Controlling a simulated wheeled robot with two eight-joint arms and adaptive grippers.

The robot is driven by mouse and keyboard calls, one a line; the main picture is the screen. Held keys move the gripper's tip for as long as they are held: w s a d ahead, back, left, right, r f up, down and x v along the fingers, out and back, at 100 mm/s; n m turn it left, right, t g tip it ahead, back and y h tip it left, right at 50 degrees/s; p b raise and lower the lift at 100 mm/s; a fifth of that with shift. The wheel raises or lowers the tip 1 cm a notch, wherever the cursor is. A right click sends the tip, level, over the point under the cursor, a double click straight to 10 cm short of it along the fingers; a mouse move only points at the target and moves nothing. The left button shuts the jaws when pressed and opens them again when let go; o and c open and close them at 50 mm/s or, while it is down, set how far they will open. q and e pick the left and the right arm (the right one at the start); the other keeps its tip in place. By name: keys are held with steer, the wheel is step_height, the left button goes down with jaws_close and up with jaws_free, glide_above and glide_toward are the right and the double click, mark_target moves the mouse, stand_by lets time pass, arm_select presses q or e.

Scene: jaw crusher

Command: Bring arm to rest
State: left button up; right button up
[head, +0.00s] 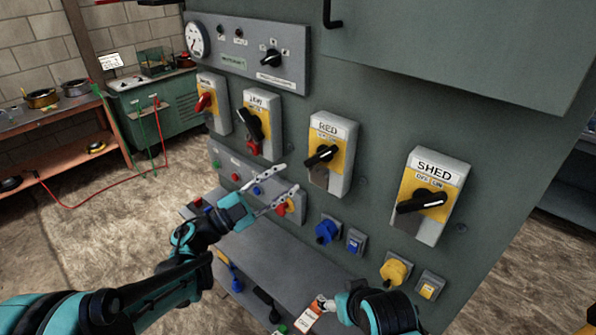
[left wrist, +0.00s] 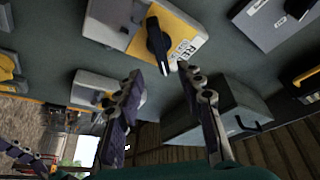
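My left gripper (head: 289,178) reaches in from the left in the head view, in front of the lower part of the grey control panel (head: 385,130). Its two fingers are spread with nothing between them. The left wrist view also shows the spread fingers (left wrist: 160,72), with a black-handled switch on a yellow plate (left wrist: 182,28) beyond them. My right gripper (head: 375,308) is at the bottom of the head view, low by the panel's shelf; its fingers are mostly hidden, so its opening cannot be told.
The panel carries rotary switches, including one marked RED (head: 323,155) and one marked SHED (head: 422,200). Below sit a blue plug (head: 327,232) and a yellow plug (head: 395,270). A grey shelf (head: 265,255) juts out underneath. A workbench (head: 60,125) stands at left; floor between is mostly open.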

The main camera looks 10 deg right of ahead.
arm_select(q)
steer(key=shift+s+a+f, duration=0.15)
steer(key=shift+s+a, duration=0.05)
steer(key=shift+a, duration=0.25)
steer(key=w+a+r+n+t+y, duration=0.4)
steer(key=a+r+n+t, duration=0.2)
steer(key=a+t, duration=0.15)
steer(key=s+a+n+t+y, duration=0.2)
steer(key=a+n+t+y, duration=0.2)
steer(key=a+n+y, duration=0.9)
steer(key=s+a+f+n+g+y, duration=0.3)
steer(key=s+a+f+g+y, duration=0.15)
steer(key=s+a+f, duration=0.45)
steer(key=s+d+f+g+h, duration=0.1)
steer(key=s+d+f+g, duration=0.1)
steer(key=s+f, duration=0.5)
steer(key=s+d+f+n+g+h, duration=0.1)
steer(key=s+d+f+g, duration=0.1)
steer(key=s+f+g, duration=0.3)
steer(key=s+f, duration=0.1)
steer(key=s, duration=0.1)
steer(key=shift+s+d+f, duration=0.3)
steer(key=shift+f, duration=0.1)
